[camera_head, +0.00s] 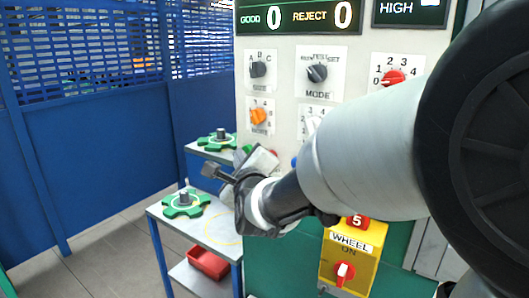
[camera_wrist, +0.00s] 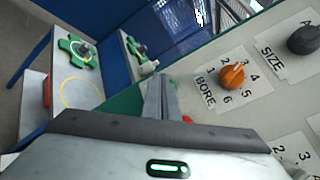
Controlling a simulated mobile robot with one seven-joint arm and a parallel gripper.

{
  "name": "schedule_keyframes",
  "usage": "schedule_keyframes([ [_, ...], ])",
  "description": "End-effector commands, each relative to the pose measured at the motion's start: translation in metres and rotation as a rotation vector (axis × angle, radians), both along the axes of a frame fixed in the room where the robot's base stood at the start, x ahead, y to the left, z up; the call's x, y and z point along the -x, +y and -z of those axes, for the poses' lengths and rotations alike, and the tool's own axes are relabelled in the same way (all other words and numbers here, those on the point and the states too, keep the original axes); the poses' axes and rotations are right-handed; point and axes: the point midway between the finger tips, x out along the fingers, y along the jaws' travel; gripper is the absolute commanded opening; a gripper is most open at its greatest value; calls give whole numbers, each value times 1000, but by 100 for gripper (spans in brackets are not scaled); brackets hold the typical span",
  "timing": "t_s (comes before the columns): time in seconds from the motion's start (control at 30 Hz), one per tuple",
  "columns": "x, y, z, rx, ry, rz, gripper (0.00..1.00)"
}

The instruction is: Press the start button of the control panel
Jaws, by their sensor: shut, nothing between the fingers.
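The control panel (camera_head: 285,80) is a pale upright board with knobs and displays. A small green part (camera_head: 247,149), which may be the start button, shows at its left edge just above my gripper (camera_head: 210,172). In the wrist view a bit of green (camera_wrist: 173,82) shows beside the fingertips, mostly hidden by them. A red button (camera_wrist: 187,119) sits close by on the panel, right of the fingers. My gripper (camera_wrist: 158,80) is shut and empty, its fingers together and pointing along the panel's left part. Whether it touches the panel I cannot tell.
An orange BORE knob (camera_wrist: 232,76) and a dark SIZE knob (camera_wrist: 304,39) are on the panel near my gripper. A yellow WHEEL switch box (camera_head: 350,250) is below. Tables with green-based fixtures (camera_head: 185,204) stand left. Blue fencing (camera_head: 80,120) closes the back.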

Motion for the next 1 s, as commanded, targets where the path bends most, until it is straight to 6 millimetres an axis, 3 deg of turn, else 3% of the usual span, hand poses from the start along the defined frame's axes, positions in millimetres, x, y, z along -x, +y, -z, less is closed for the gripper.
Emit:
schedule_keyframes([
  [1.0, -8, -5, 0, -1, 0, 1, 0],
])
